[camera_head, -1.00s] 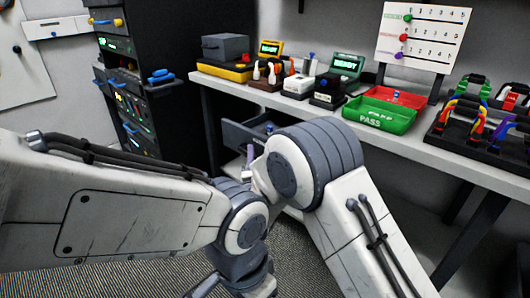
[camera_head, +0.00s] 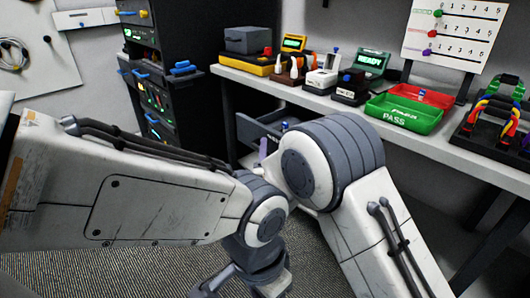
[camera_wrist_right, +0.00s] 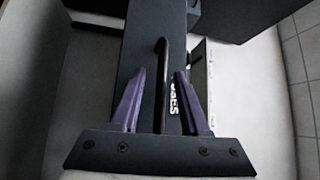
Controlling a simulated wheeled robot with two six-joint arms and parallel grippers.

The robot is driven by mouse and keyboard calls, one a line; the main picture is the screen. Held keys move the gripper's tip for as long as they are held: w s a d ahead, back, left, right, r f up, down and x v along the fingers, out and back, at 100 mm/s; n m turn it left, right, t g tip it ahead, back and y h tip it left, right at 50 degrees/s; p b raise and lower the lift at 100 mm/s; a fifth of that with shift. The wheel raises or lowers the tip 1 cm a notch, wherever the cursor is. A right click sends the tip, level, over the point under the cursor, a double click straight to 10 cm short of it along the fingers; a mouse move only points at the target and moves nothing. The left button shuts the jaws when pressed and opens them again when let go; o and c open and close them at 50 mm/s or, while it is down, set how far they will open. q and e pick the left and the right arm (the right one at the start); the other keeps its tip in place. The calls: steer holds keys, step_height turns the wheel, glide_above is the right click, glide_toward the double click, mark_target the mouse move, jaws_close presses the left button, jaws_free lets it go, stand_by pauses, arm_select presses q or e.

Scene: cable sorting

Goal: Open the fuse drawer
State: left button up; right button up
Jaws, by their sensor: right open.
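The fuse drawer (camera_head: 252,128) is a dark grey box under the workbench. In the head view it stands out from below the bench top with its open inside partly showing. In the right wrist view its dark front (camera_wrist_right: 140,70) carries a white label, partly covered, and a black upright bar handle (camera_wrist_right: 161,85). My right gripper (camera_wrist_right: 163,90) is open, with a purple finger on each side of the handle. No clear contact shows. In the head view, a purple finger (camera_head: 263,148) shows beside my arm, which hides much of the drawer. My left gripper cannot be made out.
The workbench (camera_head: 440,140) carries a green PASS tray (camera_head: 404,113), a red tray and several devices. A dark rack (camera_head: 185,60) with blue handles stands left of the bench. Patterned floor shows below my arms.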

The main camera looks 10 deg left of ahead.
steer(key=shift+r, duration=0.15)
steer(key=shift+r, duration=0.35)
step_height(320, 180, up, 3)
steer(key=shift+r+p, duration=0.1)
steer(key=shift+p, duration=0.6)
steer(key=shift+o, duration=0.9)
steer(key=d+r, duration=0.1)
steer(key=d, duration=0.1)
steer(key=s+d+r, duration=0.1)
steer(key=d, duration=0.1)
steer(key=s+d+r+p, duration=0.1)
steer(key=d+r, duration=0.1)
steer(key=shift+d+r, duration=0.1)
steer(key=shift+d, duration=0.05)
steer(key=d+r, duration=0.1)
steer(key=s+d+r, duration=0.1)
steer(key=d, duration=0.1)
steer(key=s+d+r, duration=0.1)
steer(key=shift+s+d+r+p, duration=0.1)
steer(key=shift+d+p, duration=0.2)
steer(key=shift+d, duration=0.05)
steer(key=shift+c, duration=0.9)
steer(key=shift+s+f, duration=0.1)
steer(key=shift+f, duration=0.1)
steer(key=shift+a+f, duration=0.1)
